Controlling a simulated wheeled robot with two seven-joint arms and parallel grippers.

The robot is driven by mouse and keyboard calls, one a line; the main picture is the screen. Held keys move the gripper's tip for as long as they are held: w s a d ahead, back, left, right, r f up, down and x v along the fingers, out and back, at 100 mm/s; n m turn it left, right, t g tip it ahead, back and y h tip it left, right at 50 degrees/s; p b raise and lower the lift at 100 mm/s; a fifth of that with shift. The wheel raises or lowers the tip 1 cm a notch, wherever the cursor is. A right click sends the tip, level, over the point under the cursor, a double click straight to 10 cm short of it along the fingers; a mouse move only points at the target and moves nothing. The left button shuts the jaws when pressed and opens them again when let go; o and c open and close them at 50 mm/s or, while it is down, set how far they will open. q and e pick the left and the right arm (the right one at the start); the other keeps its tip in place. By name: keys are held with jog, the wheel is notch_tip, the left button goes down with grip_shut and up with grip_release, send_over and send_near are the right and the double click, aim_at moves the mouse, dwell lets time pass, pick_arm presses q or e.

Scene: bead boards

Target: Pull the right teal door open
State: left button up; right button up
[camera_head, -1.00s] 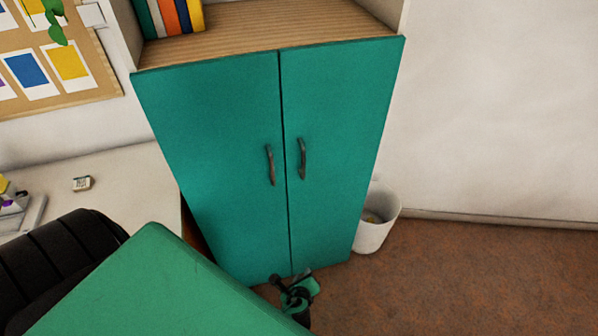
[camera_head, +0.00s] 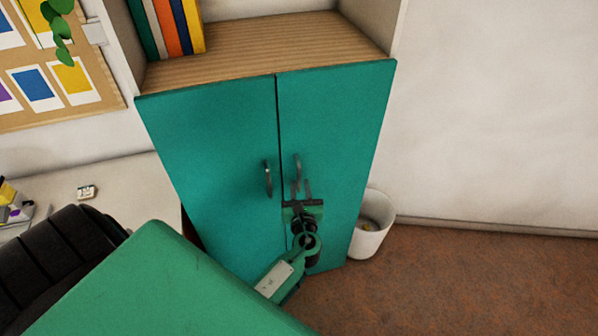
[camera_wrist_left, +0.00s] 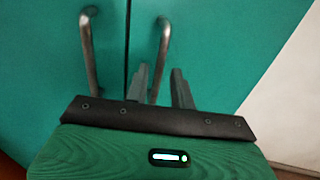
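The right teal door (camera_head: 345,120) is shut, flush beside the left teal door (camera_head: 210,140). A grey metal handle (camera_head: 297,168) stands upright near the inner edge of the right door; it also shows in the left wrist view (camera_wrist_left: 164,38). My left gripper (camera_head: 302,188) is in front of the right door at the handle's lower part. In the left wrist view its two fingers (camera_wrist_left: 160,72) are apart, and the handle's lower part shows between them. I cannot tell whether they touch it. My right gripper is not in view.
The left door's handle (camera_head: 267,179) is close beside, to the left. A white bin (camera_head: 370,242) stands on the floor right of the cabinet. Books (camera_head: 172,30) stand on the wooden shelf (camera_head: 270,42) above the doors. A white desk (camera_head: 125,185) is at left.

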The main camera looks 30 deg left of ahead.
aim_at(299, 178)
pick_arm(q)
jog(key=p+x, duration=0.1)
jog(key=x, duration=0.3)
jog(key=shift+w+a, duration=0.3)
grip_shut()
